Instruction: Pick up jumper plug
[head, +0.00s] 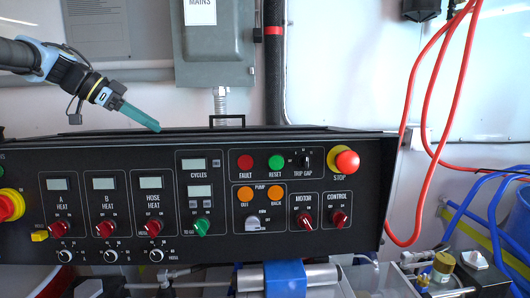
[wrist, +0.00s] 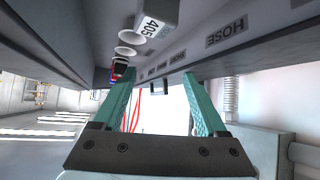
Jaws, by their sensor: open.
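My gripper (head: 155,126) is in the upper left of the head view, its teal fingers angled down to the right just above the top edge of the black control console (head: 226,228). In the wrist view my gripper (wrist: 158,84) is open, with a clear gap and nothing held between its two fingers. I cannot identify the jumper plug with certainty in either view. Small red, blue and dark parts (wrist: 118,72) show near the left fingertip in the wrist view, too small to name.
A black handle (head: 227,119) stands on the console top. A grey mains box (head: 215,44) is behind it. Red hoses (head: 436,110) hang at the right.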

